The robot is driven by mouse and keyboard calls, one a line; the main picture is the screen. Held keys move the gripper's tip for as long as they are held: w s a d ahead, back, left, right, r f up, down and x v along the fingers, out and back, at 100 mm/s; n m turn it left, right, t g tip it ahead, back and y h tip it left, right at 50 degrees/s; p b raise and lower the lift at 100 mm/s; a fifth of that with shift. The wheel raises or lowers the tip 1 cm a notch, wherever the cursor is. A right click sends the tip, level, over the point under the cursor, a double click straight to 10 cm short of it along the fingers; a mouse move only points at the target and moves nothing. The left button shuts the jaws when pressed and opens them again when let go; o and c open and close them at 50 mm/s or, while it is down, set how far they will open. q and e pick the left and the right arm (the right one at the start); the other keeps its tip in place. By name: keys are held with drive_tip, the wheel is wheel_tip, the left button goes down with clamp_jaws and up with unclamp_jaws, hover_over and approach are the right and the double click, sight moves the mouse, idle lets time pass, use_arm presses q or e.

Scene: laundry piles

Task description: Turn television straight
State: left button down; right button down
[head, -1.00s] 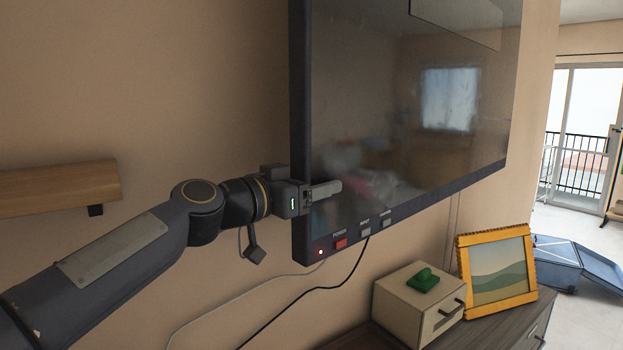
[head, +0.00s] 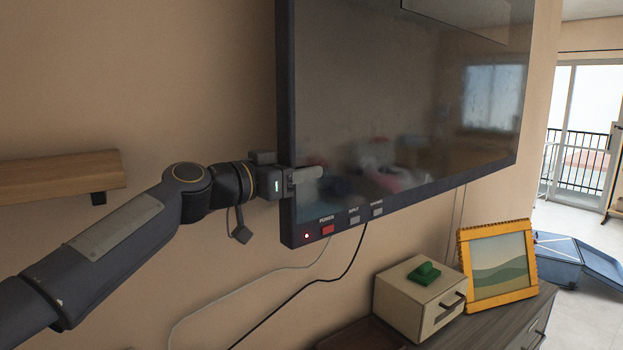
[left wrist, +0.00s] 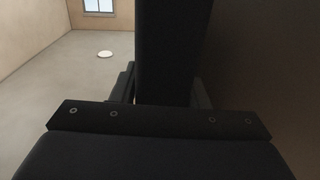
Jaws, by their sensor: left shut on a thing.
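The television (head: 400,110) is a large dark screen on the wall, its face turned at an angle to the wall. Its lower edge carries a red power button, two grey buttons and a small red light. My left gripper (head: 300,179) is shut on the television's left edge near the lower corner, one finger across the front of the screen. The finger behind is hidden. In the left wrist view the television's dark edge (left wrist: 170,50) stands between the fingers. My right gripper is not in view.
A wooden shelf (head: 60,176) is on the wall at left. Below the television, a cabinet (head: 490,320) bears a small drawer box (head: 405,300) with a green object on top and a yellow-framed picture (head: 497,266). Cables hang from the television.

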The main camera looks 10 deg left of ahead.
use_arm(q)
drive_tip(key=c, duration=2.1)
unclamp_jaws()
drive_tip(key=w+a, duration=0.1)
drive_tip(key=a, duration=0.1)
drive_tip(key=w+a, duration=0.1)
drive_tip(key=shift+w+a, duration=0.35)
drive_tip(key=o, duration=1.2)
drive_tip(key=shift+s, duration=0.1)
drive_tip(key=shift+d, duration=0.25)
